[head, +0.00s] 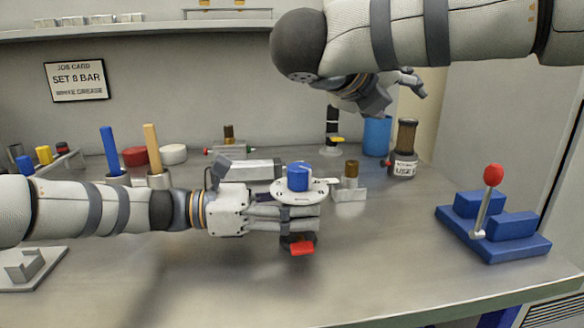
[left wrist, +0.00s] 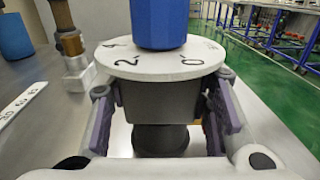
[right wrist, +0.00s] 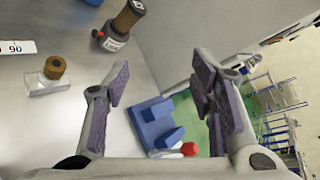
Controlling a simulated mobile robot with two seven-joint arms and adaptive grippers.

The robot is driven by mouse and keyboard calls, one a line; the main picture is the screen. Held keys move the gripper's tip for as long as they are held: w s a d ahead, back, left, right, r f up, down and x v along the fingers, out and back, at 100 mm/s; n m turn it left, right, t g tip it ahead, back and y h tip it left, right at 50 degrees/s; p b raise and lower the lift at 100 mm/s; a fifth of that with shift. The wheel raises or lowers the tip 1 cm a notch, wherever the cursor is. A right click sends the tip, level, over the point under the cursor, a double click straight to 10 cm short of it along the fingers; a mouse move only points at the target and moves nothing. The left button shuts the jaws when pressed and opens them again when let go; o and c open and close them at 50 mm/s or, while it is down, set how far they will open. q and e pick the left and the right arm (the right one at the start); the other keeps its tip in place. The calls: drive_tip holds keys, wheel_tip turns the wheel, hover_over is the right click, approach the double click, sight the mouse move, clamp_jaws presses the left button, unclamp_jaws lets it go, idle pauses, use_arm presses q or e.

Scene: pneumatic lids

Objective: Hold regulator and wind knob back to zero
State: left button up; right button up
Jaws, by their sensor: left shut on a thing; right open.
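The regulator has a dark square body, a white numbered dial (head: 297,194) and a blue knob (head: 298,176) on top. In the left wrist view the dark body (left wrist: 158,100) sits between my left gripper's pads, with the blue knob (left wrist: 160,22) above; the digits 2 and 0 show on the dial (left wrist: 158,60). My left gripper (head: 300,220) is shut on the regulator body, below the dial. A red part (head: 301,248) shows under the fingers. My right gripper (head: 392,93) is open and empty, raised above the back right of the bench, apart from the knob; its spread fingers show in the right wrist view (right wrist: 165,95).
A blue fixture (head: 492,238) with a red-knobbed lever (head: 493,176) stands at the right. A brown-topped bottle (head: 404,150) and a blue cup (head: 376,137) stand at the back right. A clear block with a brown cap (head: 350,182) is close right of the dial.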

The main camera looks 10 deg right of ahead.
wheel_tip(320, 180, up, 9)
drive_tip(key=w+d+n+t+h, duration=0.1)
drive_tip(key=w+n+t+h, duration=0.25)
drive_tip(key=n+t, duration=0.75)
drive_tip(key=s+a+f+n+t+y, duration=0.15)
drive_tip(key=n+t+y, duration=0.25)
drive_tip(key=n+y, duration=0.5)
drive_tip(key=a+r+n+t+y, duration=0.1)
drive_tip(key=a+n+t+y, duration=0.25)
drive_tip(key=n+y, duration=0.45)
drive_tip(key=n+g+y, duration=1.3)
drive_tip(key=n+g, duration=0.4)
drive_tip(key=n, duration=0.4)
approach(299, 166)
drive_tip(key=x, duration=0.6)
drive_tip(key=f+x, duration=0.1)
drive_tip(key=x, duration=0.3)
drive_tip(key=c, duration=1.2)
